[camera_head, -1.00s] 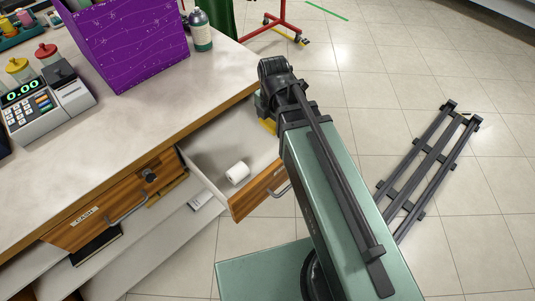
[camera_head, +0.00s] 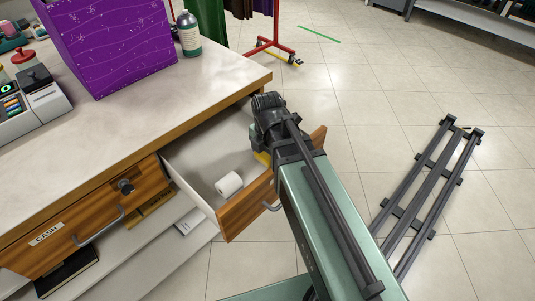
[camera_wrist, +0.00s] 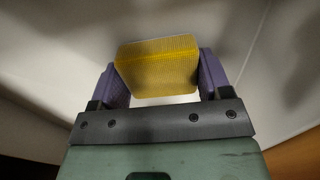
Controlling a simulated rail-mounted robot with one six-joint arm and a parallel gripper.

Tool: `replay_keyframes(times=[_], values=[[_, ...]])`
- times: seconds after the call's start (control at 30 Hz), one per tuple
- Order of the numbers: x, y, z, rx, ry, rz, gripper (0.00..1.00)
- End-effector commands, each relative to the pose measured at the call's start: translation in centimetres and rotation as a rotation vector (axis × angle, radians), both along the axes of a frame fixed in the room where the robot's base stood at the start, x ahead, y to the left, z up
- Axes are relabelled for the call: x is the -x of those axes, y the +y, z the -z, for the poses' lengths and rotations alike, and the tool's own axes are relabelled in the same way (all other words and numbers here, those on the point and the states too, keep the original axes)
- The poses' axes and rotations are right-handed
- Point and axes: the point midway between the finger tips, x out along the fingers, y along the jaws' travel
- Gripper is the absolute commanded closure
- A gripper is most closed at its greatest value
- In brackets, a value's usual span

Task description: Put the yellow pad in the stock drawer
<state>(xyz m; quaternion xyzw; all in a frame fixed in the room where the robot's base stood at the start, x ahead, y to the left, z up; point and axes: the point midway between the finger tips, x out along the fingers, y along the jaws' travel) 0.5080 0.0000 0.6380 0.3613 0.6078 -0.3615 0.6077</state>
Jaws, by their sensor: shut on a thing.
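My gripper (camera_wrist: 158,72) is shut on the yellow pad (camera_wrist: 158,68), a thick block between two purple fingers in the wrist view. A sliver of the pad (camera_head: 262,158) shows beside my wrist in the head view; my arm hides most of the gripper. The pad is over or within the right part of an open drawer (camera_head: 240,212) with a white interior and wooden front. Pale drawer surfaces surround it in the wrist view. I cannot tell whether it touches the drawer floor. No label shows on this drawer's front.
A white roll (camera_head: 229,184) lies in the open drawer. A drawer labelled CASH (camera_head: 47,234) is to its left. The counter (camera_head: 150,100) above holds a purple box (camera_head: 110,45), a bottle (camera_head: 188,34) and a register (camera_head: 30,105). A dark rack (camera_head: 430,190) lies on the floor at right.

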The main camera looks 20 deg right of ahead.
Motion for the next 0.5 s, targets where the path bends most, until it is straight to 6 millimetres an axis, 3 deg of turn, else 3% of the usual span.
replay_keyframes(times=[0.03,0.17,0.5], values=[[0.00,0.00,0.08,0.000,0.000,0.000,0.24],[0.00,0.00,0.04,0.000,0.000,0.000,0.04],[0.00,0.00,-0.46,0.000,0.000,0.000,0.03]])
